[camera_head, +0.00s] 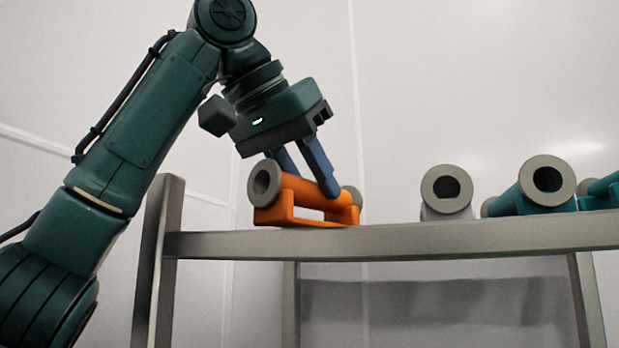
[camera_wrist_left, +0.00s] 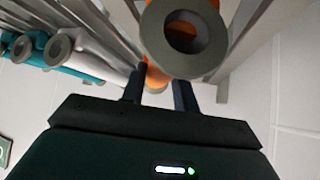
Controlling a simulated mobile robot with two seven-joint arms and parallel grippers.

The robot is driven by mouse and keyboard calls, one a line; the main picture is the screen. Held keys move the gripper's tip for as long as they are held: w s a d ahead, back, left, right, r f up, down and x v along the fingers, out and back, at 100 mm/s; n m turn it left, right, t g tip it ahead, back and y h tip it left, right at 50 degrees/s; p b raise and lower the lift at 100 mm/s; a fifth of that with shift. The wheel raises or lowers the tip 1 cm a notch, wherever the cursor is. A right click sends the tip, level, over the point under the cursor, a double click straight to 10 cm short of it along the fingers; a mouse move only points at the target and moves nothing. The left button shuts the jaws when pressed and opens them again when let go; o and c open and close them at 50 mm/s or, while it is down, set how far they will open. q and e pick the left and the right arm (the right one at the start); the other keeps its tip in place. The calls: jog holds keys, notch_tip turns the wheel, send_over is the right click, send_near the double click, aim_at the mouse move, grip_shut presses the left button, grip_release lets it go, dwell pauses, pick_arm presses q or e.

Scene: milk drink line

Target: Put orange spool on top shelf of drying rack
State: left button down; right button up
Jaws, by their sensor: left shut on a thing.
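The orange spool (camera_head: 308,191) has grey round ends and an orange cradle-like base. It is at the left end of the drying rack's top shelf (camera_head: 400,242), with its base at the level of the shelf; whether it bears fully on the shelf I cannot tell. My left gripper (camera_head: 308,190) comes down from above and is shut on the spool's body. In the left wrist view, the spool's grey end (camera_wrist_left: 183,38) is close in front of the fingers and hides much of the orange body. My right gripper is not in view.
Further right on the top shelf are a white spool (camera_head: 446,192), a teal spool (camera_head: 540,190) and part of another teal one (camera_head: 603,190). A clear gap lies between the orange and white spools. The rack's left post (camera_head: 158,260) rises above the shelf, left of the orange spool.

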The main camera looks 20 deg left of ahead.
pick_arm(q)
jog(key=shift+f+b, duration=0.35)
jog(key=shift+f, duration=0.15)
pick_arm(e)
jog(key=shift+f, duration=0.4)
pick_arm(q)
jog(key=c, duration=1)
grip_release()
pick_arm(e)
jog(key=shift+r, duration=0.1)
pick_arm(q)
jog(key=v, duration=0.5)
jog(key=shift+r+p, duration=0.25)
jog(key=shift+p, duration=0.15)
jog(key=v, duration=0.8)
jog(key=shift+f, duration=0.15)
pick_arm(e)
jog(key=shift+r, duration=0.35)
pick_arm(q)
jog(key=shift+s, duration=0.1)
